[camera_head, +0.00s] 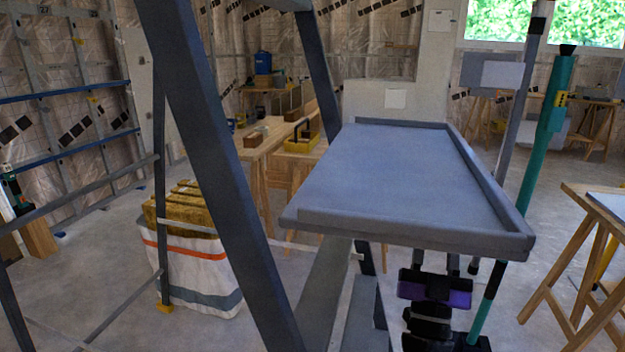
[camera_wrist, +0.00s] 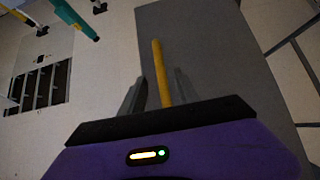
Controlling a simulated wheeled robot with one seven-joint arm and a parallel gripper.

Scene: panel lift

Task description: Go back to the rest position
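My gripper (camera_wrist: 160,82) shows in the wrist view with its two dark fingers apart. A yellow bar (camera_wrist: 158,62) stands between them, with a narrow gap visible on each side. Behind it is a broad grey surface (camera_wrist: 215,45); I cannot tell whether the bar is fixed to it. In the head view my purple and black gripper (camera_head: 435,290) is low at the right, below the near edge of a grey-blue tray-like platform (camera_head: 400,180).
A dark slanted frame post (camera_head: 215,165) crosses the left of centre. A white bag with yellow contents (camera_head: 190,255) stands on the floor behind it. A wooden trestle table (camera_head: 590,220) is at the right, with a teal pole (camera_head: 543,140) nearer the platform. Open floor lies between.

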